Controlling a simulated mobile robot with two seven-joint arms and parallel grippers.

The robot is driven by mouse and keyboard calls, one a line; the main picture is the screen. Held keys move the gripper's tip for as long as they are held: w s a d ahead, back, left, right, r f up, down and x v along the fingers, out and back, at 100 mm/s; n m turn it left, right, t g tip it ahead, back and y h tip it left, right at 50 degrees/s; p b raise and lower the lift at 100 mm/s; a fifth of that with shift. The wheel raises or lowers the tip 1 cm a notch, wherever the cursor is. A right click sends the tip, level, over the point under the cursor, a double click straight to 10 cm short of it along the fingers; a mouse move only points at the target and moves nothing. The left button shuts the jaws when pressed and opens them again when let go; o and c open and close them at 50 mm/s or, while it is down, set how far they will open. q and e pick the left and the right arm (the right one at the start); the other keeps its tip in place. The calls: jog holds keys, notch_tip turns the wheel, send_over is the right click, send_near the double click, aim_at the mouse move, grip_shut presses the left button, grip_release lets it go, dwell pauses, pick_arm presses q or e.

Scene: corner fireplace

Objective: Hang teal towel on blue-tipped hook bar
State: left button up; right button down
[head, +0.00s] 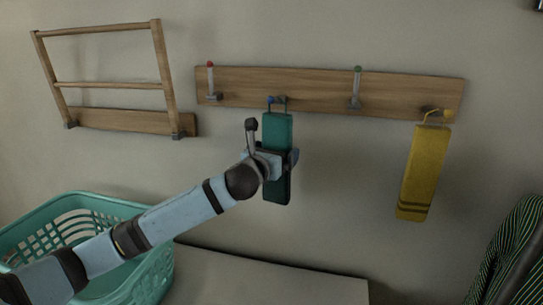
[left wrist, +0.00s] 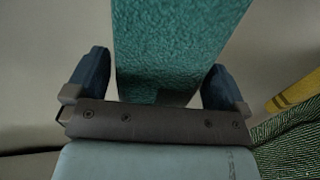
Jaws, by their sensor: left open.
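The teal towel (head: 277,129) hangs upright by its loop at the blue-tipped hook (head: 270,100) on the wooden hook board. The loop is small in the head view, and how it sits on the hook is hard to make out. My left gripper (head: 286,158) is at the middle of the towel. In the left wrist view, the towel (left wrist: 172,45) passes between the two fingers of my left gripper (left wrist: 158,80), with a gap on each side, so the gripper is open around it. My right gripper is not in view.
The wooden board (head: 315,88) also carries a red-tipped hook (head: 211,80), a green-tipped hook (head: 356,88) and a yellow towel (head: 425,172) at its right end. A wooden rack (head: 110,84) is on the wall at left. A teal basket (head: 150,275) stands below. A striped dark item (head: 515,250) is at lower right.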

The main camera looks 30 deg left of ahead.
pick_arm(q)
jog(key=s+b, duration=0.1)
jog(key=s, duration=1.2)
jog(key=shift+s+d+b, duration=0.25)
jog(key=shift+s+b, duration=0.1)
jog(key=shift+s, duration=0.05)
jog(key=s+d+f+n+g+h+p, duration=0.1)
jog(key=s+d+f+n+g, duration=0.15)
jog(key=f+n, duration=0.35)
jog(key=s+d+f+n+g+h+p, duration=0.1)
jog(key=d+f+n+h+p, duration=0.15)
jog(key=f, duration=0.55)
jog(key=s+d+f+n+g+h+p, duration=0.1)
jog(key=d+f+n, duration=0.3)
jog(key=f+n, duration=0.3)
jog(key=s+d+f+n+p, duration=0.1)
jog(key=s+f+n, duration=0.4)
jog(key=s+f, duration=0.1)
jog(key=s+d+f+n+g+p, duration=0.1)
jog(key=s+d+f+n, duration=0.1)
jog(key=s+f+n, duration=0.4)
jog(key=s+d+f+n+g+p, duration=0.1)
jog(key=s+f+n, duration=0.4)
jog(key=s+f, duration=0.1)
jog(key=shift+s+d+n+g, duration=0.2)
jog(key=shift+s+n+g, duration=0.05)
jog(key=shift+s+n, duration=0.1)
jog(key=shift+f, duration=0.1)
